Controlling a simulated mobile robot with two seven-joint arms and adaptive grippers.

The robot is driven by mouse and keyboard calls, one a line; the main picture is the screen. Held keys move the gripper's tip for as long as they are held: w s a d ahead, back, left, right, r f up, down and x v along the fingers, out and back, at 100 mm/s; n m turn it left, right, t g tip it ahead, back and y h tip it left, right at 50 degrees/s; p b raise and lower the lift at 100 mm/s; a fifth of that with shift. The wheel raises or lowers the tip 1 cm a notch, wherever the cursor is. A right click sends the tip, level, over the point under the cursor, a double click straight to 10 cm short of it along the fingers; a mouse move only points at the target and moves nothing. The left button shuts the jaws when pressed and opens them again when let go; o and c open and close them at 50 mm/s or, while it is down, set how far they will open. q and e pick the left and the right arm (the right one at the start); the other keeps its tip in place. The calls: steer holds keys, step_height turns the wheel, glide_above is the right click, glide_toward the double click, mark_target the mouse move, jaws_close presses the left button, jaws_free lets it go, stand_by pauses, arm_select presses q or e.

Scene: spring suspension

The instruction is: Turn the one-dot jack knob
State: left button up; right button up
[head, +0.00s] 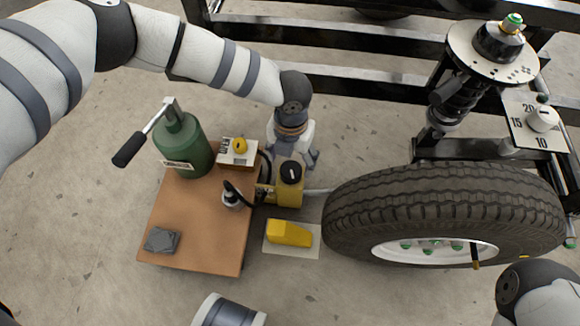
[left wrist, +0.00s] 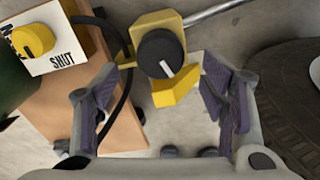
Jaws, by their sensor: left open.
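A black round knob with a white pointer bar (head: 291,172) sits on top of the yellow jack body (head: 289,194), beside the tyre. In the left wrist view the knob (left wrist: 161,54) shows at upper middle, its pointer slanting to the lower right. I cannot make out any dots on it. My left gripper (head: 293,157) is open and empty, pointing down over the jack. In the left wrist view its two purple-padded fingers (left wrist: 166,92) stand apart, with the knob beyond them and between their lines. No contact with the knob shows. My right gripper is outside the view.
A wooden board (head: 190,225) carries a green cylinder with a lever (head: 182,145), a yellow knob on a SHUT plate (head: 240,146) and a grey cloth (head: 162,240). A yellow wedge (head: 289,233) lies below the jack. The tyre (head: 445,208) is close on the right.

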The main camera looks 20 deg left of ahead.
mark_target(291, 169)
arm_select(q)
step_height(291, 169, down, 6)
steer(key=shift+r+b, duration=0.15)
steer(key=shift+b, duration=0.9)
steer(key=c, duration=1.1)
steer(key=shift+c, duration=0.2)
steer(key=shift+m, duration=0.3)
steer(key=m, duration=0.3)
steer(key=shift+m, duration=2.5)
